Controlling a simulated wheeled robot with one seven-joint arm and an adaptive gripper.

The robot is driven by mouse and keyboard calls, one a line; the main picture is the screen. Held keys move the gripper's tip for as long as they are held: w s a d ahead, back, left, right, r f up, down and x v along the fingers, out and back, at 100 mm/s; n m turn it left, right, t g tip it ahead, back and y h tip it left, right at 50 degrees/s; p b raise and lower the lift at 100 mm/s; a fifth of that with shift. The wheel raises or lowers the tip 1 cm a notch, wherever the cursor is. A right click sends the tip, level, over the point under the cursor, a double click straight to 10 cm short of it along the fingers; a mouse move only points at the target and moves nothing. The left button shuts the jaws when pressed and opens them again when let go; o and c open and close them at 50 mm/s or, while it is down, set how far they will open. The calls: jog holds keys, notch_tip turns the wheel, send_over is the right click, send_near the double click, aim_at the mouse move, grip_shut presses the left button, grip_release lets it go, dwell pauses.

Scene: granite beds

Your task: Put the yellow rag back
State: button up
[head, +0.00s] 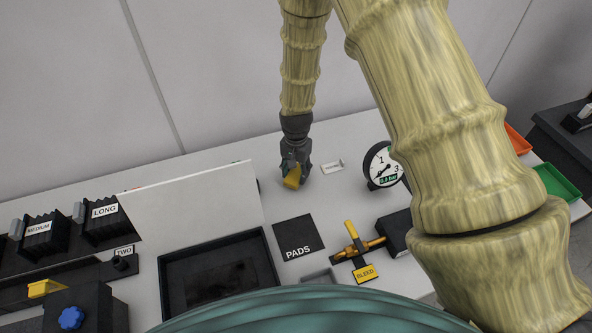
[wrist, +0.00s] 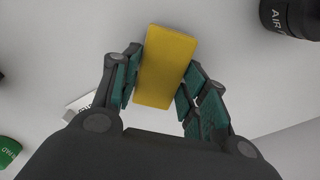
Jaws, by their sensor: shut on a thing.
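The yellow rag (wrist: 167,66) is a flat yellow block between the two fingers of my gripper (wrist: 157,85) in the wrist view. My gripper is shut on it. In the head view my gripper (head: 294,172) points down near the back of the bench, with the yellow rag (head: 292,178) showing at its fingertips. I cannot tell whether the rag touches the bench top or hangs just above it. A black square marked PADS (head: 299,237) lies on the bench in front of my gripper, clear of anything on top.
A pressure gauge (head: 383,166) stands right of my gripper, with a small white holder (head: 332,167) between. A brass valve with a yellow lever (head: 352,236) and a BLEED tag (head: 365,273) sit in front. A black tray (head: 218,272) and upright white panel (head: 190,215) are left.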

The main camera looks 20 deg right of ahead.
aim_at(296, 173)
jog(key=shift+f, duration=0.35)
jog(key=shift+f, duration=0.1)
jog(key=o, duration=1)
jog(key=shift+r+b, duration=2.2)
jog(key=shift+r, duration=3.95)
